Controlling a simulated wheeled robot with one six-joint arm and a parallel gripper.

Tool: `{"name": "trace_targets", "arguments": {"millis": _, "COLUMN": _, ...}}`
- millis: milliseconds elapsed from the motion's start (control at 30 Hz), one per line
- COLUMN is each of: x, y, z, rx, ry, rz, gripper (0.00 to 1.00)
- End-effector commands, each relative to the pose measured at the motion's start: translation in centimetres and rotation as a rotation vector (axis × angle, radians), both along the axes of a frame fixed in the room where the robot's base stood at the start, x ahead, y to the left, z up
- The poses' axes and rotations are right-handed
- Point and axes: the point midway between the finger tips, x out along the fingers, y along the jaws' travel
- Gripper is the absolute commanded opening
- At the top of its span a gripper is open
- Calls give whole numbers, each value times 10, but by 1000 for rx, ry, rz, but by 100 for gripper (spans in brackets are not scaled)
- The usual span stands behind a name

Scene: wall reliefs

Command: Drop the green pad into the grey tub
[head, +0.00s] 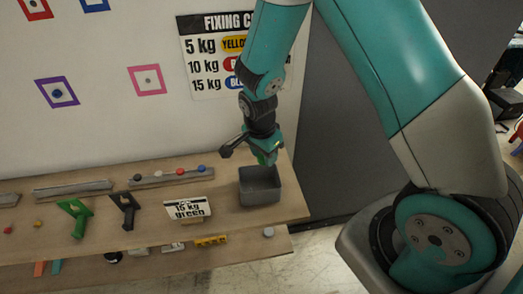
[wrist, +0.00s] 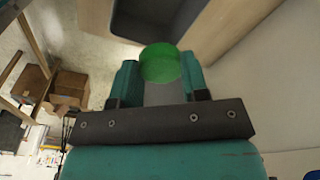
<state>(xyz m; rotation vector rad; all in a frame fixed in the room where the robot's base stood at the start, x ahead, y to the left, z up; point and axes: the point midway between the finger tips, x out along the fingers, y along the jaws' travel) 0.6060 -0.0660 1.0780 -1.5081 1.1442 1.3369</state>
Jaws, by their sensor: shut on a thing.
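The green pad (wrist: 160,64) is a round green disc between the two teal fingertips of my gripper (wrist: 160,78) in the wrist view. My gripper is shut on it. The grey tub (head: 261,188) is an open box at the right end of the wooden shelf in the head view. My gripper (head: 265,152) points down just above the tub there, with a bit of green at its tips. Part of the grey tub (wrist: 145,22) also shows beyond the pad at the top of the wrist view. The tub's floor is mostly hidden in the head view.
A green tool (head: 75,215), a black tool (head: 125,208) and a rail with small coloured knobs (head: 172,176) lie further left. A lower shelf holds several small items.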

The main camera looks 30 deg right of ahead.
Motion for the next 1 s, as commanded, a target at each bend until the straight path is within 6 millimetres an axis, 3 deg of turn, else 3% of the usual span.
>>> {"name": "trace_targets", "arguments": {"millis": 100, "x": 0, "y": 0, "z": -11, "rx": 0, "ry": 0, "rz": 0, "gripper": 20}}
{"name": "trace_targets", "arguments": {"millis": 367, "x": 0, "y": 0, "z": -10, "rx": 0, "ry": -1, "rz": 1, "gripper": 20}}
{"name": "trace_targets", "arguments": {"millis": 400, "x": 0, "y": 0, "z": -10, "rx": 0, "ry": -1, "rz": 1, "gripper": 48}}
{"name": "trace_targets", "arguments": {"millis": 500, "x": 0, "y": 1, "z": -10, "rx": 0, "ry": -1, "rz": 1, "gripper": 71}}
{"name": "trace_targets", "arguments": {"millis": 833, "x": 1, "y": 1, "z": -8, "rx": 0, "ry": -2, "rz": 2, "gripper": 71}}
{"name": "trace_targets", "arguments": {"millis": 1000, "x": 1, "y": 3, "z": 10, "rx": 1, "ry": -7, "rz": 2, "gripper": 71}}
